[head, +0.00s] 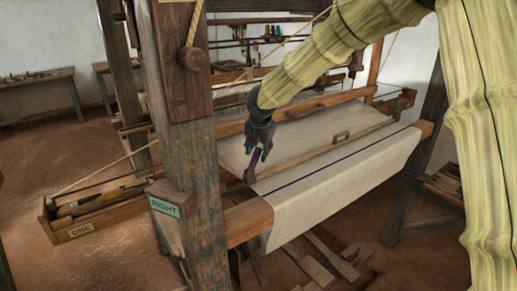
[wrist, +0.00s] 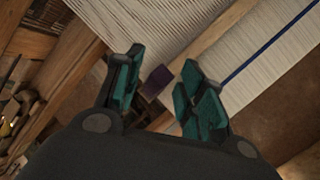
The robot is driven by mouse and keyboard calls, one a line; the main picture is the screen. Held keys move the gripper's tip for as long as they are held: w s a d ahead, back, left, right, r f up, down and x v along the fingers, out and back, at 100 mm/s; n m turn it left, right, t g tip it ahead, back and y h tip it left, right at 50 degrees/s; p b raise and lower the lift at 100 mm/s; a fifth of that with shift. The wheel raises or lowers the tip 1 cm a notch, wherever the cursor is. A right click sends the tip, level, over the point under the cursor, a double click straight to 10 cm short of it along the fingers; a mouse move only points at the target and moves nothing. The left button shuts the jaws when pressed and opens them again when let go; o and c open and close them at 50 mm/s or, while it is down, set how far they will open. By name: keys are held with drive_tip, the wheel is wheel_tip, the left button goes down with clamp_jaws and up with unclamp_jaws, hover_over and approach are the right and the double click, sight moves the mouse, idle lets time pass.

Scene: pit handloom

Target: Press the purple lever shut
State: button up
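The purple lever (head: 253,164) stands tilted at the left end of the wooden bar on the loom, close to the big post. In the wrist view the lever's end (wrist: 157,81) shows as a dark purple block between my two fingers. My gripper (head: 260,143) is just above the lever in the head view. In the wrist view my gripper (wrist: 158,88) is open, with teal pads apart on both sides of the lever. I see gaps between the pads and the lever. The lever's lower part is hidden in the wrist view.
The thick wooden post (head: 192,150) with a RIGHT sign (head: 165,207) stands just left of the lever. White cloth (head: 345,180) with a blue stripe covers the front beam. A wooden box marked ONE (head: 79,230) juts out at left. Bare floor lies farther left.

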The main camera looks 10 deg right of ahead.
drive_tip(key=shift+w+f, duration=0.25)
drive_tip(key=shift+f, duration=0.3)
clamp_jaws()
